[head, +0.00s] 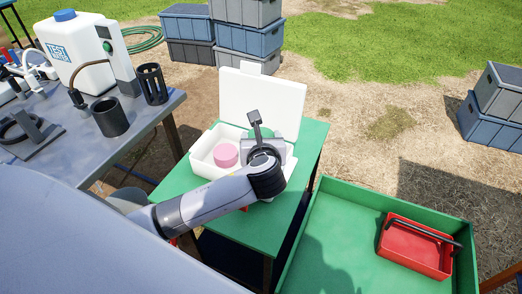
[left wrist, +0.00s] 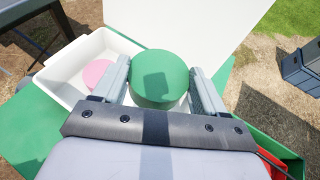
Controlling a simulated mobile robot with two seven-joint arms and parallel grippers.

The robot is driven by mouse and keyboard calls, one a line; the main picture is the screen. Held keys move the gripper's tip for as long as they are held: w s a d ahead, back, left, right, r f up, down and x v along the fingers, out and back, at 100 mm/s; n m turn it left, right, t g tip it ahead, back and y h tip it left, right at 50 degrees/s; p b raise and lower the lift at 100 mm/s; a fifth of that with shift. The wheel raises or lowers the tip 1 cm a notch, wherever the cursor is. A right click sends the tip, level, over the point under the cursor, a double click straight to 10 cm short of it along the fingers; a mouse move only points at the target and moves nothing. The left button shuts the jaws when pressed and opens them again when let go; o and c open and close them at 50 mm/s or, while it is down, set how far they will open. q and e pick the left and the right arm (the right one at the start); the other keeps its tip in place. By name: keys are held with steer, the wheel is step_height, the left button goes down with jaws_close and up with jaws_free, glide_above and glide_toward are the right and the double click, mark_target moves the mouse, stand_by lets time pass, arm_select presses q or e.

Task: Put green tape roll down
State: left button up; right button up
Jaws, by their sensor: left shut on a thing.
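The green tape roll (left wrist: 160,80) sits between the two fingers of my left gripper (left wrist: 160,68), which is shut on it. In the head view the roll (head: 267,131) is mostly hidden behind my gripper and wrist, over the right part of an open white case (head: 203,164). The case stands on a small green table (head: 303,165) with its lid (head: 270,98) raised at the back. I cannot tell whether the roll touches the case floor. A pink roll (head: 225,154) lies in the left part of the case. My right gripper is not in view.
A green-walled tray (head: 335,238) with a red toolbox (head: 414,247) is at the lower right. A grey table (head: 60,150) at left holds a white jug (head: 75,55) and dark cylinders. Stacked crates (head: 248,38) stand behind.

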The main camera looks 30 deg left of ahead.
arm_select(q)
steer(key=shift+f, duration=2.15)
steer(key=shift+f, duration=0.1)
steer(key=shift+f, duration=0.5)
steer(key=o, duration=1)
steer(key=shift+o, duration=0.2)
steer(key=shift+r, duration=0.1)
steer(key=shift+r, duration=0.25)
steer(key=v, duration=1.2)
steer(key=shift+r, duration=0.35)
